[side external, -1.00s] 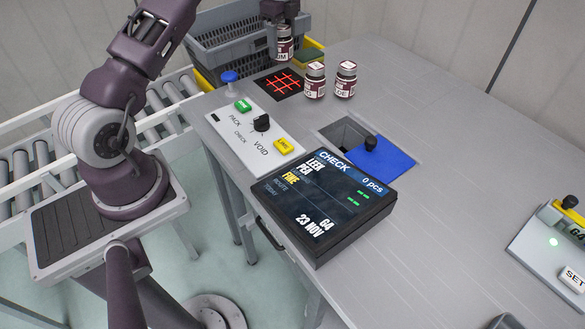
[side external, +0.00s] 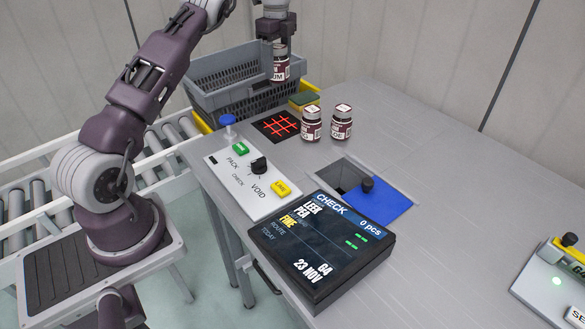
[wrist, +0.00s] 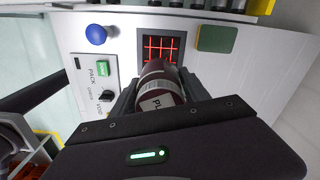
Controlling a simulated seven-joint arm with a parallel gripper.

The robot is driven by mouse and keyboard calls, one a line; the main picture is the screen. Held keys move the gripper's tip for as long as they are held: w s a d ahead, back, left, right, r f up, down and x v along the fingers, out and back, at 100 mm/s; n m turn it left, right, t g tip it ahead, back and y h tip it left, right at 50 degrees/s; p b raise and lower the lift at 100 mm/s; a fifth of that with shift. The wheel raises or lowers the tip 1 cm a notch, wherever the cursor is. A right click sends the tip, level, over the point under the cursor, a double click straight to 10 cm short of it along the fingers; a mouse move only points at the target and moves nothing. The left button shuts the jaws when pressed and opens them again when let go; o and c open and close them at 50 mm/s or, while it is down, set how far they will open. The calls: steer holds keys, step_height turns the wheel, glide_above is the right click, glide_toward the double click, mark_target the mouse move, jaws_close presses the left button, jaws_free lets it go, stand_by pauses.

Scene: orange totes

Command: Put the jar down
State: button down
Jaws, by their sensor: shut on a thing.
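My gripper (side external: 275,42) is shut on a dark red jar (side external: 281,68) with a white label ending in "UM". It holds the jar in the air, upright as far as I can see, near the grey crate. In the wrist view the jar (wrist: 158,98) sits between the fingers, its label starting "PL". The black pad with a red lit grid (side external: 276,126) lies on the table below; the pad (wrist: 160,48) shows just beyond the jar in the wrist view. Two similar jars with white lid labels, the left (side external: 311,124) and the right (side external: 341,123), stand right of the pad.
A grey crate (side external: 215,90) stands behind the pad, with a green sponge-like block (side external: 303,100) beside it. A button panel (side external: 250,170), a dark screen (side external: 322,245) and a recess with a blue plate (side external: 378,200) lie nearer. The table's right side is mostly clear.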

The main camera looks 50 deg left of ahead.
steer(key=s+d+m, duration=0.3)
steer(key=d, duration=0.5)
steer(key=s+d+m, duration=0.2)
steer(key=s+d, duration=0.2)
steer(key=d, duration=0.4)
step_height(320, 180, down, 15)
steer(key=shift+w+a, duration=0.1)
steer(key=shift+a, duration=0.05)
steer(key=c, duration=0.6)
jaws_free()
steer(key=shift+f, duration=0.15)
steer(key=shift+o, duration=0.2)
